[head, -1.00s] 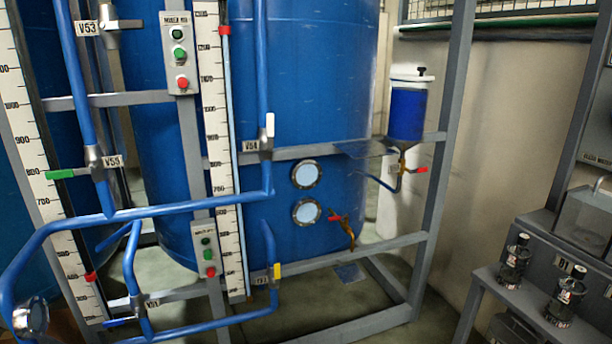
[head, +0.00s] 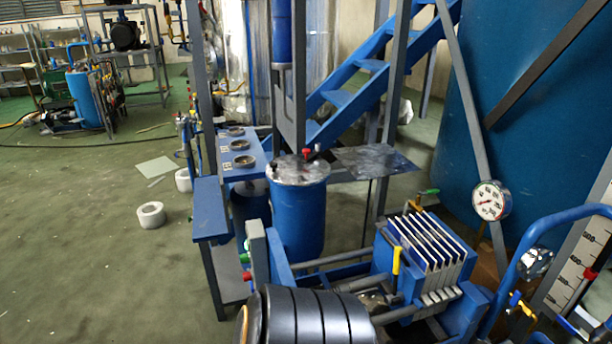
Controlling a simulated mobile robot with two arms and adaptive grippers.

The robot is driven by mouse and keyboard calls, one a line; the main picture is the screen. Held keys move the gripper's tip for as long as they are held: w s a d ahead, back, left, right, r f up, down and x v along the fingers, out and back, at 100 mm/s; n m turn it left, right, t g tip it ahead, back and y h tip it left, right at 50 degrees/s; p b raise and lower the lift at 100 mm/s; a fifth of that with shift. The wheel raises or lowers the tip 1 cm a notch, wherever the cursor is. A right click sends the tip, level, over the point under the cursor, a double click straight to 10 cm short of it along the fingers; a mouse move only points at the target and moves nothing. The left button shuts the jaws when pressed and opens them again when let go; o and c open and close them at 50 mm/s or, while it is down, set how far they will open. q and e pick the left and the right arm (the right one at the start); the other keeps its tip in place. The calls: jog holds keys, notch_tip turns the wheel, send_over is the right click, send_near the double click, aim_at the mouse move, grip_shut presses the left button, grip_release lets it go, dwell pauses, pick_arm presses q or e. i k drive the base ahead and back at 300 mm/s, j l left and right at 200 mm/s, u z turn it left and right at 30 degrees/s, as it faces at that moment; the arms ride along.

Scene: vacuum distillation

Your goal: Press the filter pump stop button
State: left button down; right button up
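A narrow upright box (head: 258,252), seen nearly edge-on, has a small green knob (head: 247,245) and a red knob (head: 247,276) on its left side. They look like buttons, but I cannot read a label or confirm they belong to the filter pump. The box stands left of the blue filter press (head: 433,250) with its row of white-edged plates. Neither of my grippers is in view.
A black ribbed cylinder (head: 312,318) fills the bottom centre, in front of the press. A blue drum (head: 298,215), a pressure gauge (head: 491,201) and blue stairs (head: 345,98) stand around it. A white roll (head: 151,215) lies on the mostly open green floor at left.

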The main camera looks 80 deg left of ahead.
aim_at(247, 277)
jog(key=u, duration=3.05)
